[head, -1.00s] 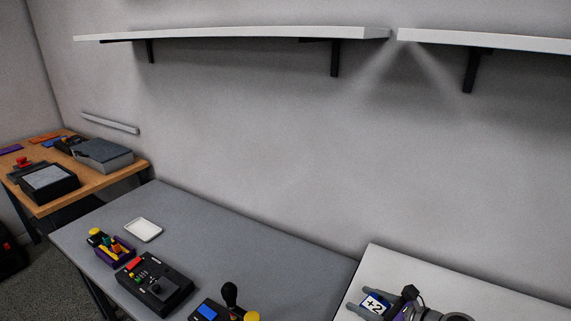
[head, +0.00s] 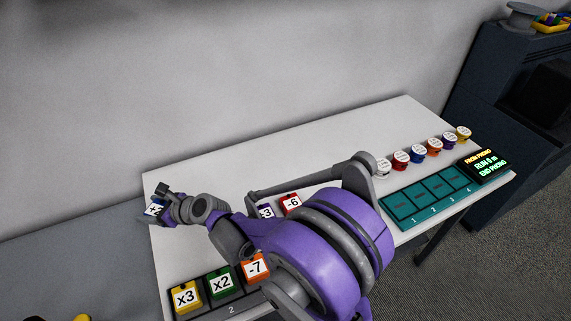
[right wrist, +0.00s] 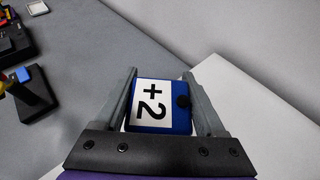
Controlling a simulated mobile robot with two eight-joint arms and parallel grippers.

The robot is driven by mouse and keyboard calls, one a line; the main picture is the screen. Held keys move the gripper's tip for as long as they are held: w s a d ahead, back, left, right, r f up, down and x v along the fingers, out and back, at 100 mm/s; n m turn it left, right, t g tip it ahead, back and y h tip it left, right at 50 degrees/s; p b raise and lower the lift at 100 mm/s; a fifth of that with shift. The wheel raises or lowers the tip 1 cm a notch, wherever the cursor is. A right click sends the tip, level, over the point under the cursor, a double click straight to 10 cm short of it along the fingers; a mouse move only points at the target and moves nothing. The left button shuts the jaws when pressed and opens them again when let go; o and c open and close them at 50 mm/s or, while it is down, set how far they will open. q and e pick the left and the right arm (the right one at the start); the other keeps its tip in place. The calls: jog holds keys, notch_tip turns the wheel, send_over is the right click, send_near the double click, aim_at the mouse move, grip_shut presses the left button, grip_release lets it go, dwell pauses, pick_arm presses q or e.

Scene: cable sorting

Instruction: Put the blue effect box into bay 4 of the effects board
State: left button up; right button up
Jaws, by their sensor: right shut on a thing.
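The blue effect box (head: 152,209) has a white "+2" label. It is held at the tip of my right gripper (head: 160,200), over the left end of the white table. In the right wrist view the box (right wrist: 160,106) sits between the two fingers, which are shut on its sides. The effects board (head: 398,225) lies at the table's right, with teal bays numbered 1 to 4. Bay 4 (head: 454,178) is the one nearest the display and looks empty. My left gripper is not in view.
Boxes x3 (head: 186,297), x2 (head: 222,281) and -7 (head: 255,267) stand in a front rack. A red -6 box (head: 290,203) and a -3 box (head: 266,211) are partly behind my arm. Several round coloured pieces (head: 419,153) line the back. A lit display (head: 486,164) adjoins the board.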

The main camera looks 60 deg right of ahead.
jog(key=s+d+f+m+h+b, duration=0.1)
jog(key=s+d+m+h+b, duration=0.15)
jog(key=d, duration=1.05)
notch_tip(320, 180, up, 2)
jog(key=m+g+h+b, duration=0.1)
jog(key=m+h+b, duration=0.3)
jog(key=m+h, duration=0.35)
send_over(310, 178)
jog(key=n, duration=0.1)
notch_tip(310, 178, down, 9)
jog(key=shift+d+f+b, duration=0.1)
jog(key=shift+f+b, duration=0.1)
jog(key=shift+b, duration=0.75)
jog(key=shift+f, duration=0.1)
jog(key=o, duration=1.5)
